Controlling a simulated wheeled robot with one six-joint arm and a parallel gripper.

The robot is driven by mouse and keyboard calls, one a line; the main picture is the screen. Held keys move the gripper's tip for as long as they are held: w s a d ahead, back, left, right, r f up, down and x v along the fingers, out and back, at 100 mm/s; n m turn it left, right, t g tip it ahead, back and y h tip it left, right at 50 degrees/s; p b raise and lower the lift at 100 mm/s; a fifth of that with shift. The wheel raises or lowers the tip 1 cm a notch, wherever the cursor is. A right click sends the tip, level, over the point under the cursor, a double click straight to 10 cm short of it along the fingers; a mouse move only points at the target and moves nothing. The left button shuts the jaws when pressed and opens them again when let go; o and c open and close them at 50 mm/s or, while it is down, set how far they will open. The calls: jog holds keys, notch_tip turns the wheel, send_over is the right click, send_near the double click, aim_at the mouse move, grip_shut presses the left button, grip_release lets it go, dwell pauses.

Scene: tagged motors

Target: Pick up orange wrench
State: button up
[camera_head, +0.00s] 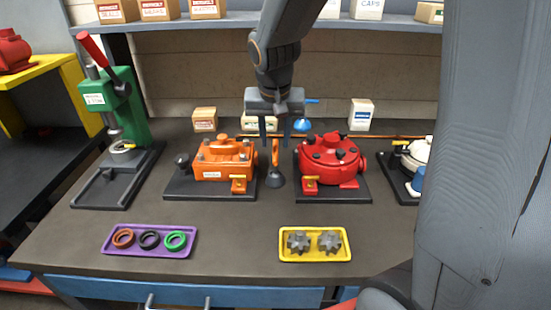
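The orange wrench (275,153) appears as a narrow upright orange piece above a small dark round base (274,180), between the orange motor (225,160) and the red motor (330,160). My gripper (275,143) points down over this spot. Its two fingers are spread, one to each side of the top of the orange piece in the picture. I see a gap between the fingers and the orange piece, and cannot tell the depth between them.
A green press (125,100) stands at the left. A purple tray (190,250) with rings and a yellow tray (285,256) with two gears lie near the front edge. Small boxes (361,114) stand at the back. The bench between the trays is clear.

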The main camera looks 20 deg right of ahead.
aim_at(275, 149)
jog(key=shift+p+x, duration=0.9)
jog(key=shift+x, duration=1.85)
grip_shut()
